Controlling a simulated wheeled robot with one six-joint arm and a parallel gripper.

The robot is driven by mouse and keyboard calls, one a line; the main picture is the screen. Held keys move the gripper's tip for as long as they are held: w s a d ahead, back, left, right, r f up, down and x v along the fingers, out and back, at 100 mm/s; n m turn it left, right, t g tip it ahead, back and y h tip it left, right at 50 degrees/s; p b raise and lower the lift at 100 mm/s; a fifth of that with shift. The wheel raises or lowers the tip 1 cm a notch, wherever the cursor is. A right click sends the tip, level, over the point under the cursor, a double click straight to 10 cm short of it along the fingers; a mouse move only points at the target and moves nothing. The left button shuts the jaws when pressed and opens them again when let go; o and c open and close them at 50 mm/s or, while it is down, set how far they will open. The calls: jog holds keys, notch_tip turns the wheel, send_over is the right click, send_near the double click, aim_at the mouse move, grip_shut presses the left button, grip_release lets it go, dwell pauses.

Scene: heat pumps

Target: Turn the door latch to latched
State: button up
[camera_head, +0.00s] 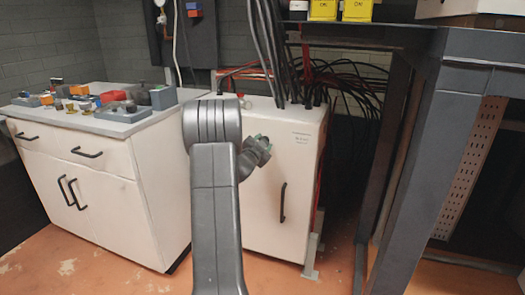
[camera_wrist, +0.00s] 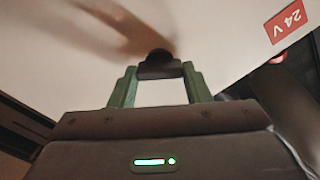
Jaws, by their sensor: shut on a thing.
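The white cabinet door (camera_head: 290,165) faces me in the head view, and its pale surface fills much of the wrist view (camera_wrist: 215,35). A small dark latch knob (camera_wrist: 158,56) sits on that surface. My gripper (camera_wrist: 159,73) has its green fingers closed on the knob. In the head view my gripper (camera_head: 262,143) is at the upper left of the door front, and my arm hides part of the cabinet. The latch is too small and covered there to tell its angle. A black vertical handle (camera_head: 283,202) is lower right on the door.
A white workbench (camera_head: 85,185) with drawers and several small parts on top stands at left. Black cables (camera_head: 268,50) run into the cabinet top. A grey steel frame (camera_head: 418,150) stands close at right. A red 24 V label (camera_wrist: 286,20) shows in the wrist view.

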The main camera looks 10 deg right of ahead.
jog(key=shift+d+f+m+b, duration=0.1)
jog(key=shift+f+m+b, duration=0.05)
jog(key=shift+m+b, duration=2.05)
jog(key=shift+f+m+b, duration=0.1)
jog(key=shift+m+b, duration=1.45)
jog(key=shift+m, duration=1.25)
jog(key=o, duration=1)
jog(key=shift+s, duration=0.1)
jog(key=p+v, duration=0.1)
jog(key=v, duration=1.2)
jog(key=shift+s+a+p, duration=0.3)
jog(key=shift+p, duration=0.05)
jog(key=shift+w, duration=0.1)
